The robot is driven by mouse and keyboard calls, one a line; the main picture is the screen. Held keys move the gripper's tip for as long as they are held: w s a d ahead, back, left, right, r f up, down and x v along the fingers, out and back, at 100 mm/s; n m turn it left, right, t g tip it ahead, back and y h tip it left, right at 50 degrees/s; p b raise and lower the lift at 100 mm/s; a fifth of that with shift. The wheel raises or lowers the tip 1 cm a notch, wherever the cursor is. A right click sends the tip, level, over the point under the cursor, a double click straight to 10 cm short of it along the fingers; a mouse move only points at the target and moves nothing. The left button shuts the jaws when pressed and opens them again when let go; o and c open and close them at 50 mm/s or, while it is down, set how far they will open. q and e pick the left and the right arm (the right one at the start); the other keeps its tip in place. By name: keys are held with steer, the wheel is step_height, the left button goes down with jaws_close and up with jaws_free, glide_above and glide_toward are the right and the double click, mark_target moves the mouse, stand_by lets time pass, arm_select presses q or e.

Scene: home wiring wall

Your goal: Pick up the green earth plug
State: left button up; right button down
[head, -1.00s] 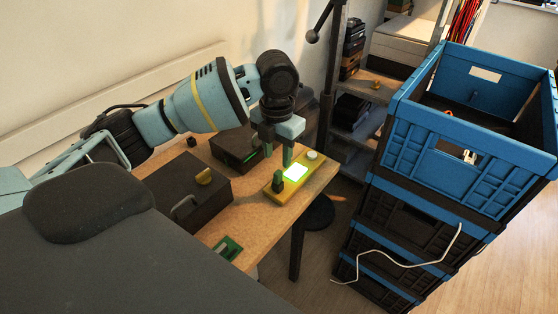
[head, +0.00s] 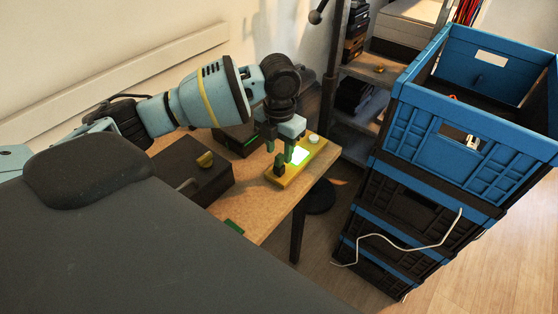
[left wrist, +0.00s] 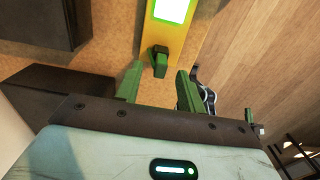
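The green earth plug (left wrist: 160,58) looks like a small dark green block with a darker top. It stands at the near end of a yellow board (left wrist: 182,45); it also shows in the head view (head: 280,163) on that board (head: 318,156). My left gripper (head: 279,148) points down over the board, close to the plug. In the left wrist view its two green fingers (left wrist: 158,86) are apart with nothing between their tips, and the plug appears just beyond the gap. I cannot tell exactly how high the fingers are above it. My right gripper is not in view.
The board has a glowing green-white panel (head: 301,155) and a pale round knob (head: 313,139). Dark boxes (head: 188,172) stand left on the wooden table (head: 262,213). Stacked blue and black crates (head: 450,125) stand right, with a white cable. A grey surface fills the front left.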

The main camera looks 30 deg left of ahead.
arm_select(q)
steer(key=shift+f, duration=1.35)
steer(key=shift+c, duration=0.3)
jaws_close()
steer(key=shift+r, duration=0.15)
steer(key=shift+r, duration=0.6)
step_height(320, 180, up, 2)
steer(key=shift+r, duration=0.2)
steer(key=s+d, duration=0.3)
steer(key=s, duration=0.4)
steer(key=s+d+r, duration=0.1)
steer(key=s+d, duration=0.2)
steer(key=s, duration=0.5)
steer(key=shift+p, duration=0.35)
